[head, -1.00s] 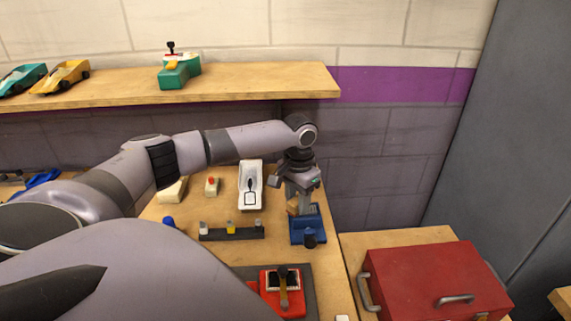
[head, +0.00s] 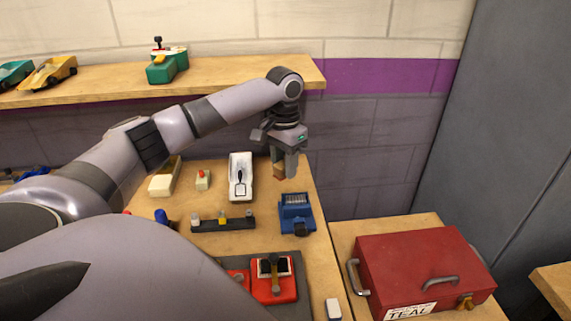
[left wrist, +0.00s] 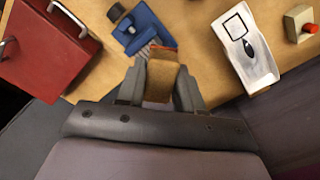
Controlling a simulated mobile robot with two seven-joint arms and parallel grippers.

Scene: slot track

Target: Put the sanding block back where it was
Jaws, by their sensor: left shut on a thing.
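My left gripper (head: 285,170) is shut on the sanding block (head: 279,171), a small brown block. It holds the block near the far right end of the workbench (head: 205,255), behind the blue device (head: 297,213). The left wrist view shows the block (left wrist: 161,80) between the two fingers, with the blue device (left wrist: 140,30) just beyond it. I cannot tell whether the block touches the bench. My right gripper is not in view.
A white tray (head: 241,177) with a black outline lies left of the block, beside a small block with a red button (head: 203,180). A dark rail (head: 222,223) lies in front. A red toolbox (head: 420,270) stands at right. A shelf (head: 220,80) runs behind.

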